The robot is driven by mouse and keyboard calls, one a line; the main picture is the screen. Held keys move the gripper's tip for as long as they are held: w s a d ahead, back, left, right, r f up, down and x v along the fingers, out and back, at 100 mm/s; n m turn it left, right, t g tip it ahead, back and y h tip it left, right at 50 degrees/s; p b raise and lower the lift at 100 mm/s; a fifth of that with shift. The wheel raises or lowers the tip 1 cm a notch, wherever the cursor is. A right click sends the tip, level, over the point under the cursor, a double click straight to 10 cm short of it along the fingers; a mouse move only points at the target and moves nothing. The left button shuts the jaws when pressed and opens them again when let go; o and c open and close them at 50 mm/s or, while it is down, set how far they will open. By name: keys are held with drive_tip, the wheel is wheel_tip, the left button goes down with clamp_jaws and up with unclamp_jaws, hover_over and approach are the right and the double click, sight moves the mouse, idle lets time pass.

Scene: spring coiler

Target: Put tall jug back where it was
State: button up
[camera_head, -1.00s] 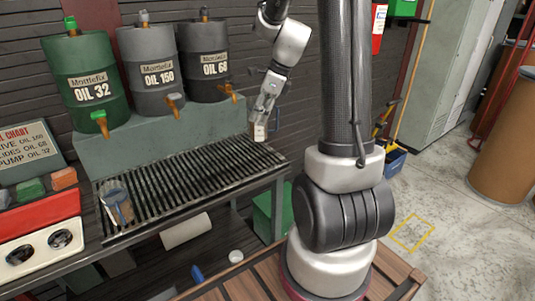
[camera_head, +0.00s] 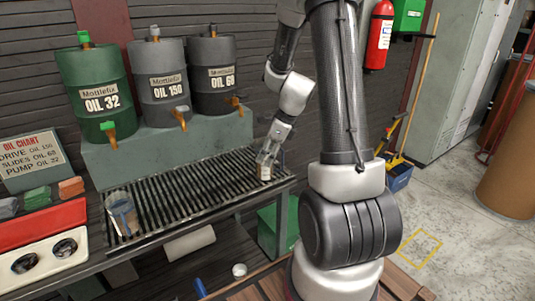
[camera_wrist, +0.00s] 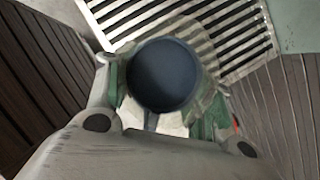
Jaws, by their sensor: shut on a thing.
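The tall jug (camera_head: 264,172) is in my gripper (camera_head: 267,160) at the right end of the slatted drip grate (camera_head: 190,190). My gripper is shut on it. The jug looks upright and small, with a pale patch on its side. I cannot tell whether its base touches the slats. In the wrist view the jug's dark round inside (camera_wrist: 163,75) faces the camera between the fingers, with a see-through wall around it and grate slats beyond. A second clear jug (camera_head: 121,214) with a bluish part stands at the left end of the grate.
Three oil drums, green (camera_head: 96,92), grey (camera_head: 155,85) and dark (camera_head: 212,75), stand on a ledge behind the grate, taps facing forward. An oil chart (camera_head: 32,158) and a red-and-white unit (camera_head: 42,240) are at left. The middle of the grate is clear.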

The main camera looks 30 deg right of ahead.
drive_tip(key=o, duration=1.2)
drive_tip(key=shift+f, duration=0.1)
drive_tip(key=a+v, duration=0.1)
drive_tip(key=v, duration=1.2)
drive_tip(key=s+a+r+n+h, duration=0.1)
drive_tip(key=s+a+r+n, duration=0.1)
drive_tip(key=s+n, duration=0.4)
drive_tip(key=s+a+r+n+h, duration=0.1)
drive_tip(key=s+a+r+n, duration=0.2)
drive_tip(key=s+n, duration=0.4)
drive_tip(key=s+a+r+n+t+h, duration=0.1)
drive_tip(key=s+a+r+n, duration=0.2)
drive_tip(key=s+n, duration=0.4)
drive_tip(key=shift+a+r+n, duration=0.1)
drive_tip(key=shift+n, duration=1.55)
drive_tip(key=shift+a+r+n, duration=0.1)
drive_tip(key=shift+n, duration=1.55)
